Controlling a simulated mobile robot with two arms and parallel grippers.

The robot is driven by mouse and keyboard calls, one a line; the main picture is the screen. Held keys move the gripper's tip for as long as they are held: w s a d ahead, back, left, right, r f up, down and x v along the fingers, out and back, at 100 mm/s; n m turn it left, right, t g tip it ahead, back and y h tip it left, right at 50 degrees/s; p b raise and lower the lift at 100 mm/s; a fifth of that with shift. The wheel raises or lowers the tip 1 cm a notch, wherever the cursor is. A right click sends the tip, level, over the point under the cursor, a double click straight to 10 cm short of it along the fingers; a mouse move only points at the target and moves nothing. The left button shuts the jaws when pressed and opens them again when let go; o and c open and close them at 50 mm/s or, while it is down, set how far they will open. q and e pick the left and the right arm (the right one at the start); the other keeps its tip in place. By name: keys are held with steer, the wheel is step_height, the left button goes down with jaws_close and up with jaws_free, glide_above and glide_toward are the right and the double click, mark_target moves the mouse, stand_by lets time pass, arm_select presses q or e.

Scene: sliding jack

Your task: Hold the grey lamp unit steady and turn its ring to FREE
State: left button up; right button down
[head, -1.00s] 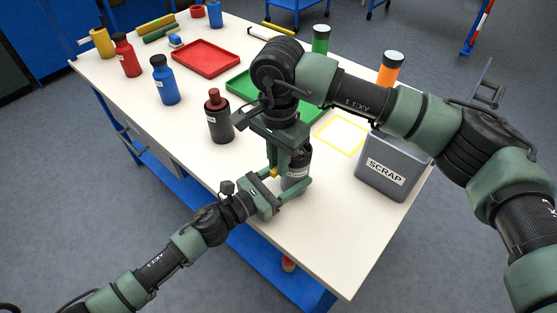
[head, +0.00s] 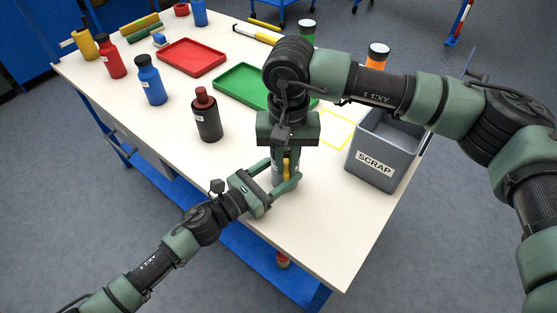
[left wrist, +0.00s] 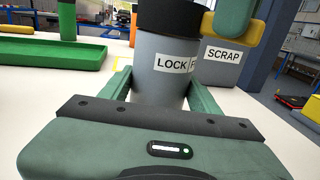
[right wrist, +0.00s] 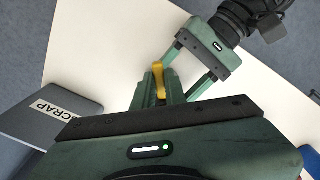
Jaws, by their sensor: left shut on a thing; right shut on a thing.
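The grey lamp unit (left wrist: 160,82) stands upright on the table, with a black ring (left wrist: 168,18) on top and a yellow lever (left wrist: 240,30) on the ring's right side. Its label reads LOCK, then an F whose following letters are cut off. The lever is above and right of the F. My left gripper (head: 284,180) is shut around the lamp body from both sides. My right gripper (head: 286,160) points down from above, shut on the yellow lever, which also shows between its fingers in the right wrist view (right wrist: 158,78). In the head view the lamp is mostly hidden.
The grey SCRAP bin (head: 373,165) stands close on the right, beside a yellow outlined square (head: 340,125). A dark bottle with a red-brown cap (head: 207,120) stands to the left. Green (head: 240,88) and red (head: 190,57) trays lie behind. The table's front edge is near.

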steer(key=shift+w+d+n, duration=0.15)
steer(key=shift+d+n, duration=0.45)
steer(key=shift+n, duration=0.45)
steer(key=shift+w+d+n, duration=0.1)
steer(key=shift+d+n, duration=0.45)
steer(key=shift+n, duration=0.5)
steer(key=shift+d, duration=0.1)
steer(key=c, duration=1.4)
jaws_free()
steer(key=shift+c, duration=0.2)
step_height(320, 180, up, 12)
arm_select(q)
steer(key=o, duration=1.7)
steer(key=shift+o, duration=0.2)
steer(key=shift+a, duration=0.1)
